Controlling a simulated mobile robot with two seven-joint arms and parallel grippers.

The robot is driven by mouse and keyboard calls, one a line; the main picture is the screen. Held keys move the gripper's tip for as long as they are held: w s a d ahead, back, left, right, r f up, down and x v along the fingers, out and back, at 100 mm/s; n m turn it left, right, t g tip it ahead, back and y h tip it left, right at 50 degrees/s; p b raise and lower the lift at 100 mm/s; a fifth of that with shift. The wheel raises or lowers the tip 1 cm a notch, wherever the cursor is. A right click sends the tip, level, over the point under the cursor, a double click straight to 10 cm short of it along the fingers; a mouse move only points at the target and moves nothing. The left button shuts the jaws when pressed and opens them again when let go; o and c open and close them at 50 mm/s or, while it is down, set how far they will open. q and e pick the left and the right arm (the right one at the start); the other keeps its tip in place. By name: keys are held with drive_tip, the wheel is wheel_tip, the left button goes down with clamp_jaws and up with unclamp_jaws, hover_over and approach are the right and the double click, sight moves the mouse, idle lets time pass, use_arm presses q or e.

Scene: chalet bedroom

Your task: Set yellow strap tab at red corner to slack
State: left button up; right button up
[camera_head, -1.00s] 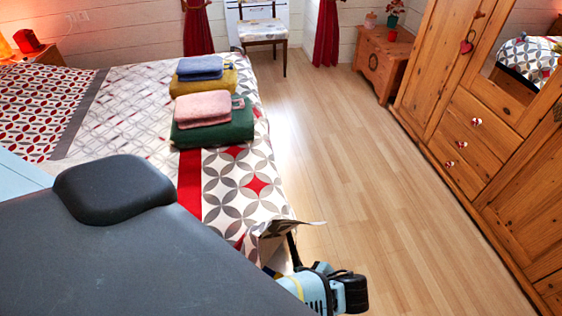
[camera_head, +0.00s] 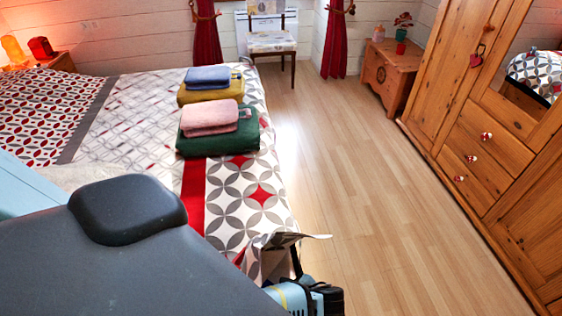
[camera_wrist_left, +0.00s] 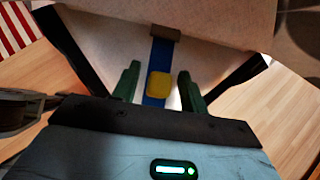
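A small yellow tab (camera_wrist_left: 160,85) sits on a blue strap (camera_wrist_left: 161,52) in the left wrist view. The strap runs up to a brown block (camera_wrist_left: 165,32) at the edge of pale cloth. My left gripper (camera_wrist_left: 158,72) is open, with its two green fingers on either side of the tab and a gap on each side. In the head view my left wrist is low at the bed's near right corner, and my arm hides much of that corner. A lifted flap of the bedcover (camera_head: 270,243) shows there. The tab is not visible in the head view. My right gripper is not in view.
The bed's patterned cover (camera_head: 240,205) has a red band (camera_head: 194,190). Folded towels lie on it: green (camera_head: 215,142), pink (camera_head: 210,117), yellow (camera_head: 210,92) and blue (camera_head: 207,77). The wooden floor (camera_head: 350,180) is clear up to the wardrobe (camera_head: 480,150).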

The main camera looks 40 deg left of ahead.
use_arm(q)
clamp_jaws()
drive_tip(key=shift+a+r+p, duration=0.2)
drive_tip(key=shift+a+p, duration=0.45)
drive_tip(key=shift+a, duration=0.55)
drive_tip(key=shift+a+f, duration=0.1)
drive_tip(key=shift+a, duration=0.1)
drive_tip(key=shift+s+f, duration=0.1)
drive_tip(key=shift+o, duration=0.6)
unclamp_jaws()
drive_tip(key=shift+d, duration=0.1)
